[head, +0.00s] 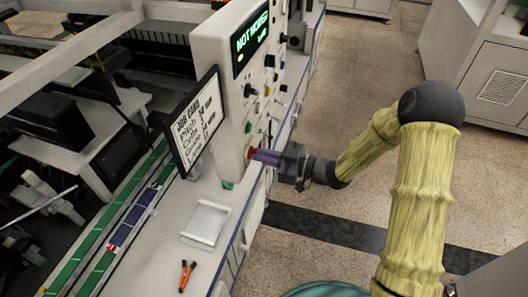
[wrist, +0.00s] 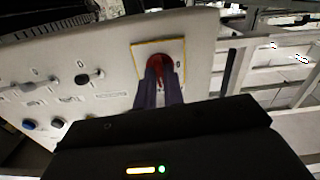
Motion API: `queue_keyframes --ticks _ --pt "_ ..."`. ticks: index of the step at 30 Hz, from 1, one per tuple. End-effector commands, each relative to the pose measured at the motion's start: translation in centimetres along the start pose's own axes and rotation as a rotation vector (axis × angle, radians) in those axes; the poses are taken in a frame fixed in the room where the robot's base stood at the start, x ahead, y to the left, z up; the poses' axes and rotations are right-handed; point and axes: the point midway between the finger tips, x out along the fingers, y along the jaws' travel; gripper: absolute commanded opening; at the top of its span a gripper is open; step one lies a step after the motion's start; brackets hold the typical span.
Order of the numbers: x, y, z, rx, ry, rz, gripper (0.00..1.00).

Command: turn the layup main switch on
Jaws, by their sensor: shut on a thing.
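A white control panel (head: 207,40) stands on the bench, with a green lit display (head: 252,42) and several knobs and switches. My gripper (head: 262,156) is at the lower part of the panel front. In the wrist view its two dark fingers (wrist: 160,92) are shut on a red knob (wrist: 160,66) set on a square plate with a yellow border (wrist: 138,48). The fingers hide much of the knob, and I cannot read its position. A black knob (wrist: 82,79) and a lever-like switch (wrist: 32,87) sit beside it on the panel.
A job card (head: 194,120) in a black frame leans by the panel. A white tray (head: 205,222) and orange-handled pliers (head: 187,274) lie on the bench. Green strips (head: 120,205) run along the left. The floor (head: 345,75) behind my arm is clear.

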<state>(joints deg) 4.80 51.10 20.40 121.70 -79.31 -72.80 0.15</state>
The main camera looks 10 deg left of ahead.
Motion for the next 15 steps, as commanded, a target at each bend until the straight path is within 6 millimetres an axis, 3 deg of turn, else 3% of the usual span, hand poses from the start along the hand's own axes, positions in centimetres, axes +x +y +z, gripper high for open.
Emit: queue_keyframes --ticks 15 --pt "-0.05 0.01 0.11 0.115 -0.002 0.001 0.0"
